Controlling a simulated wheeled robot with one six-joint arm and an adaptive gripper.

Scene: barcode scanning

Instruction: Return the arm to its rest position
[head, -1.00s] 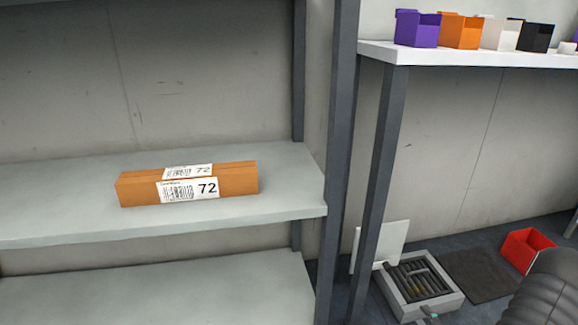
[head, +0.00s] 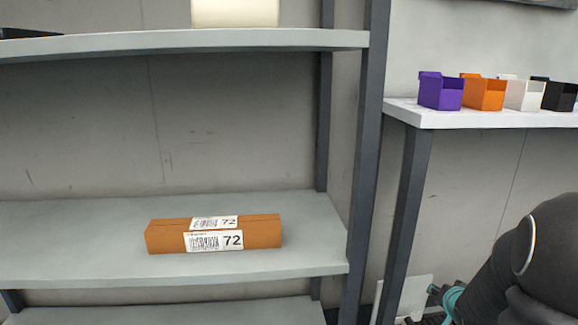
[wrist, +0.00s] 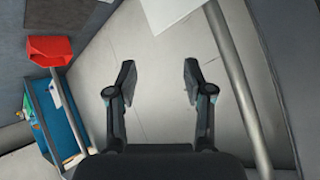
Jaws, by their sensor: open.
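My gripper (wrist: 158,80) is open in the wrist view, with its two dark fingers apart and nothing between them. Grey floor or wall panels show beyond the fingertips. In the head view my dark arm (head: 530,265) fills the lower right corner, and the gripper fingers are not visible there. An orange-brown box (head: 165,238) with barcode labels marked 72 lies on the middle shelf (head: 60,265) of the rack, well to the left of my arm.
A white table (head: 405,115) at right carries purple (head: 440,92), orange (head: 484,93), white and black bins. A grey rack post (head: 366,170) stands between shelf and table. The wrist view shows a red bin (wrist: 50,50), a blue container (wrist: 45,115) and a pale pole (wrist: 238,85).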

